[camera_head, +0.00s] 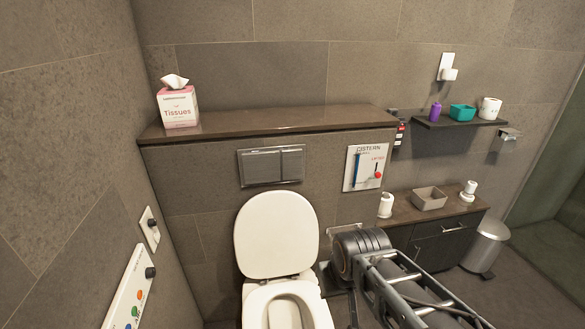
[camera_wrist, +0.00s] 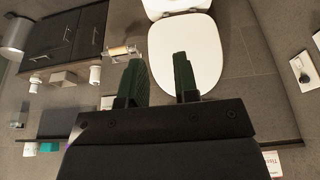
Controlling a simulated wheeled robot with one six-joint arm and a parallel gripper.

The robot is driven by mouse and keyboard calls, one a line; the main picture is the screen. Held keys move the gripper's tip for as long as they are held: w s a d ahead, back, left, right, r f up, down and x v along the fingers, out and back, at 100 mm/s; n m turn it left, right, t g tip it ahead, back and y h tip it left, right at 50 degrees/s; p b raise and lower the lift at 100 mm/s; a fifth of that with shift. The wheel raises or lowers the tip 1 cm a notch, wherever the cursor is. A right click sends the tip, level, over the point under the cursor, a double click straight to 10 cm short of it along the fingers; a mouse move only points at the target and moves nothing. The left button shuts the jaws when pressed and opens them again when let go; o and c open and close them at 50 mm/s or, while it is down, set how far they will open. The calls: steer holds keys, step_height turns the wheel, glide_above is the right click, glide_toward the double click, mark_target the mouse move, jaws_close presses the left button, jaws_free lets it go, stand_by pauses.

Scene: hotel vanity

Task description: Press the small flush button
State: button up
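The flush plate (camera_head: 271,166) is a silver rectangle on the wall above the toilet. It has a wide button (camera_head: 259,166) on the left and a small flush button (camera_head: 292,164) on the right. My gripper (camera_wrist: 160,58) shows in the wrist view with its two dark fingers apart and nothing between them. The wrist view is upside down, and the flush plate cannot be made out in it; the gripper body covers much of the lower middle. In the head view my arm is at lower right, below and right of the plate, and the fingers cannot be made out.
The toilet lid (camera_head: 275,235) stands raised below the plate. A ledge (camera_head: 225,126) above holds a tissue box (camera_head: 178,107). A cistern panel (camera_head: 366,167) hangs right of the plate. A low cabinet (camera_head: 440,238) with small items stands at right. The wall around the plate is clear.

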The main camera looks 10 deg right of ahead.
jaws_close()
stand_by(1.3)
